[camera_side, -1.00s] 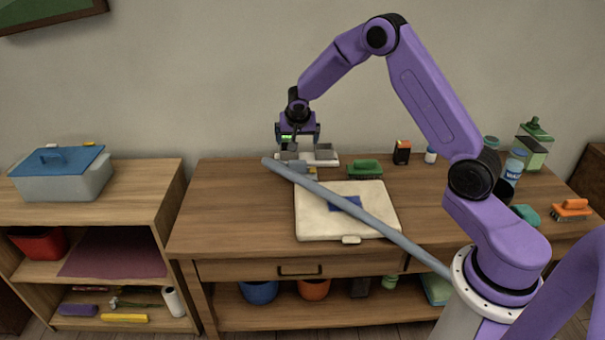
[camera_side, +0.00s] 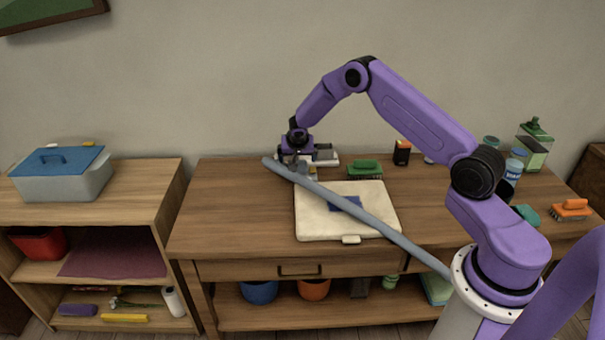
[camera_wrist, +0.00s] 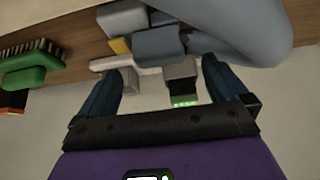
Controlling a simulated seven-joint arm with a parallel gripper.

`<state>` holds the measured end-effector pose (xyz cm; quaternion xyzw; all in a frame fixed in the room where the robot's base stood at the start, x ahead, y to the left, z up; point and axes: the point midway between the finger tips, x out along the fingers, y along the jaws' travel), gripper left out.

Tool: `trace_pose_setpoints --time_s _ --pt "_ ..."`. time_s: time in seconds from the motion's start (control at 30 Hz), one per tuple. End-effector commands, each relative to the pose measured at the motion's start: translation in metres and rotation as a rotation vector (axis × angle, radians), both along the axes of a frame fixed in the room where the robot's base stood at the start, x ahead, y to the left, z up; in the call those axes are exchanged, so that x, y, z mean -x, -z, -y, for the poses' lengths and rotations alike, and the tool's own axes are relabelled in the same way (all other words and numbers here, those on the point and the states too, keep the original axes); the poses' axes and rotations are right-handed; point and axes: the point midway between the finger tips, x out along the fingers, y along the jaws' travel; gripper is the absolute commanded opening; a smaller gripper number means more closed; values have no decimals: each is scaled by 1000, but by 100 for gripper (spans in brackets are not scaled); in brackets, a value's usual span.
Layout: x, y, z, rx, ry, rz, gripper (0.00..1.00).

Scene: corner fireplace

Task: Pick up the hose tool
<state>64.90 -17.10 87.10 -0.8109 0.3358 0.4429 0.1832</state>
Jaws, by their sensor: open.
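My gripper (camera_side: 298,166) is low over the back of the table, at the far end of a long grey-blue hose or tube (camera_side: 345,208). Its fingers are open in the wrist view (camera_wrist: 166,72). Ahead of and between them are a grey-blue block-like piece (camera_wrist: 158,44), a lighter grey block (camera_wrist: 180,70) and a small yellow piece (camera_wrist: 120,46). I cannot tell which small piece is the hose tool. The hose (camera_wrist: 245,32) lies close beyond the right finger. The gripper partly hides the small pieces in the side view, and contact is unclear.
The hose crosses over a cream board (camera_side: 318,222) with a blue patch. Bottles (camera_side: 534,146) stand back right. The table's left part is clear.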

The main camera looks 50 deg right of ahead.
Motion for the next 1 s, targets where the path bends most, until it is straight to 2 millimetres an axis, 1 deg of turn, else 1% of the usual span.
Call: trace_pose_setpoints --time_s 0.03,0.1,0.2,0.33,0.57,0.6,0.67,0.7,0.77,0.8,0.83,0.87,1.0 --pt "-1 9 3 -1 2 -2 100" --pt "-3 18 5 -1 1 -2 100" --pt "-8 26 10 -1 2 -1 100" --pt "-11 31 12 0 1 0 100" --pt "-11 32 12 0 0 0 100" --pt "-11 32 12 0 0 0 94" --pt "-11 32 12 0 0 0 74" --pt "-11 32 12 0 0 0 61" --pt "-11 32 12 0 0 0 41" --pt "-11 32 12 0 0 0 28" --pt "-11 32 12 0 1 0 19" --pt "-11 32 12 0 1 0 12" --pt "-12 31 13 0 1 1 12"
